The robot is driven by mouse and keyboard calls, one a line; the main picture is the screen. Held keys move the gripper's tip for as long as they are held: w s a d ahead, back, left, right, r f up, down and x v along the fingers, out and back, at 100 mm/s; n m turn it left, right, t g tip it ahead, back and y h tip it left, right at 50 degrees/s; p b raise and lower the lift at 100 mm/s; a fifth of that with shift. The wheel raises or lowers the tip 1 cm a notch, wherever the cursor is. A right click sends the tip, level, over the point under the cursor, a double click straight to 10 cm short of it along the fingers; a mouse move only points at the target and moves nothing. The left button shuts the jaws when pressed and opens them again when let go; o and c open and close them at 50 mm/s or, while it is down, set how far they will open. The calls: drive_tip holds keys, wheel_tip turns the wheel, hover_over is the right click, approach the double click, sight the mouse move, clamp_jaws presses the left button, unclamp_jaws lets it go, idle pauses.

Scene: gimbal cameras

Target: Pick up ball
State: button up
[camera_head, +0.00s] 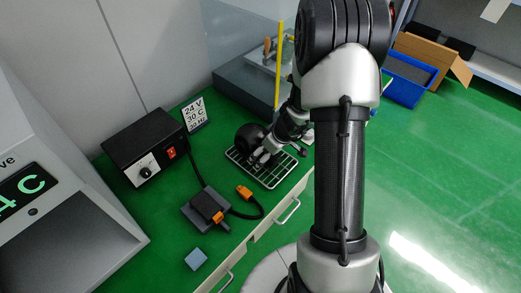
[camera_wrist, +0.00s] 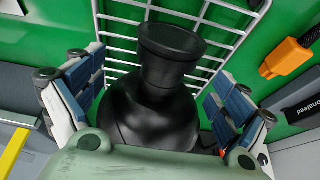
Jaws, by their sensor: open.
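The ball is a glossy black round body with a flared neck. In the head view the ball (camera_head: 246,134) sits on a white wire rack (camera_head: 277,183) on the green bench, partly hidden by my gripper (camera_head: 268,157). In the wrist view the ball (camera_wrist: 150,112) fills the middle, its neck pointing up the picture over the rack (camera_wrist: 122,24). My gripper (camera_wrist: 152,92) is open, with one blue-padded finger on each side of the ball. I cannot tell whether either pad touches it. The ball's lower part is hidden by the gripper's palm.
A black control box (camera_head: 145,148), a display sign (camera_head: 195,115) and a dark device with orange connectors (camera_head: 207,209) stand left of the rack. A yellow post (camera_head: 279,65) rises behind it. A blue bin (camera_head: 408,82) is at the far right; green floor is clear.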

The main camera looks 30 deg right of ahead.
drive_tip(key=shift+c, duration=0.5)
drive_tip(key=shift+w, duration=0.1)
drive_tip(key=c, duration=2)
